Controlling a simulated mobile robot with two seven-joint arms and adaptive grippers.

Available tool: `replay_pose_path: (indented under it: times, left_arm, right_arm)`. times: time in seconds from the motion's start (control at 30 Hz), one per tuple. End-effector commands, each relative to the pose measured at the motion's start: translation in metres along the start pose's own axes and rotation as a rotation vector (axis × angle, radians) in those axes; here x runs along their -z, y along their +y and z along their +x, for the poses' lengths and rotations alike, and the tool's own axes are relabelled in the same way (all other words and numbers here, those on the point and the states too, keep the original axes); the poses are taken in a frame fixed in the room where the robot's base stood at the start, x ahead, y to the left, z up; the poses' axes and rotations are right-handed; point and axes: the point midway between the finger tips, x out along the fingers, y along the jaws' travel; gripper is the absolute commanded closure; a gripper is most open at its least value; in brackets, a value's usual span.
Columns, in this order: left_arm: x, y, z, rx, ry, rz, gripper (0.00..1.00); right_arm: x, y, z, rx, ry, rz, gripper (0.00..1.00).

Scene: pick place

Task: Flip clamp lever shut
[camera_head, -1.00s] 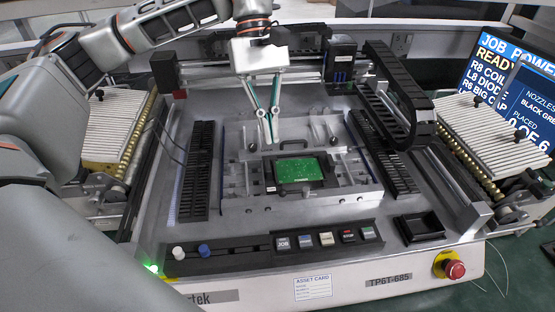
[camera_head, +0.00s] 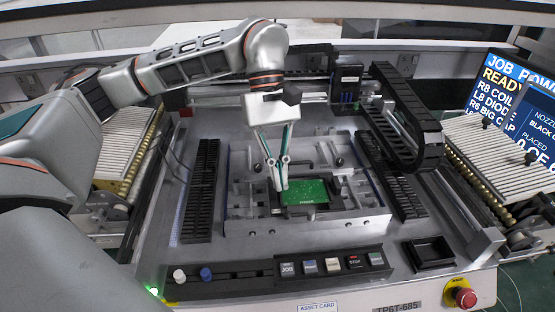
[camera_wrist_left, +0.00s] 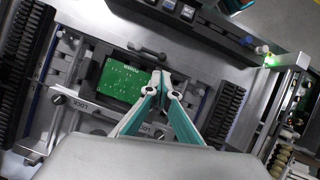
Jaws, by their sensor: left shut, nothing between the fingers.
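The green circuit board (camera_head: 304,192) lies in a dark holder in the middle of the machine bed; it also shows in the wrist view (camera_wrist_left: 124,82). My left gripper (camera_head: 281,188) is shut and empty, pointing down at the board's left edge. In the wrist view its fingertips (camera_wrist_left: 161,76) meet beside the board's edge; contact is unclear. A black bar-like handle (camera_wrist_left: 147,53) lies close by, along the board's front edge; I cannot tell for sure whether it is the clamp lever or how far it is turned. My right gripper is not in view.
Two dark knobs, one at the back right of the board (camera_head: 340,162), stand near LOCK labels (camera_wrist_left: 84,103). Black slotted racks (camera_head: 201,190) flank the bed. A button panel (camera_head: 330,264) and a red stop button (camera_head: 465,297) are at the front. A black cable chain (camera_head: 408,115) rises at the right.

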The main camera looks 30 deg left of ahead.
Motion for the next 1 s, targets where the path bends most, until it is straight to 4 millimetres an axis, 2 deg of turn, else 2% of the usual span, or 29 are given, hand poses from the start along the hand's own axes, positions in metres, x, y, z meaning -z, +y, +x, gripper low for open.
replay_pose_path:
  times: [0.1, 0.3, 0.77, 1.0]
  left_arm:
    - [-0.001, -0.001, 0.02, 0.003, -0.003, 0.0, 1.0]
    - [-0.001, 0.0, 0.037, 0.001, -0.001, 0.0, 1.0]
    - [0.0, 0.001, 0.04, -0.001, 0.0, -0.002, 1.0]
    - [0.002, 0.011, 0.04, -0.029, -0.001, -0.059, 1.0]
  right_arm:
    - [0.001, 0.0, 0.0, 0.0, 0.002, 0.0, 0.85]
    - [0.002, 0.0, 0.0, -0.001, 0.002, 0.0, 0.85]
    - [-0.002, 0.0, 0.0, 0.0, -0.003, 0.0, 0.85]
    - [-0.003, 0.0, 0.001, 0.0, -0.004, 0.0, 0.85]
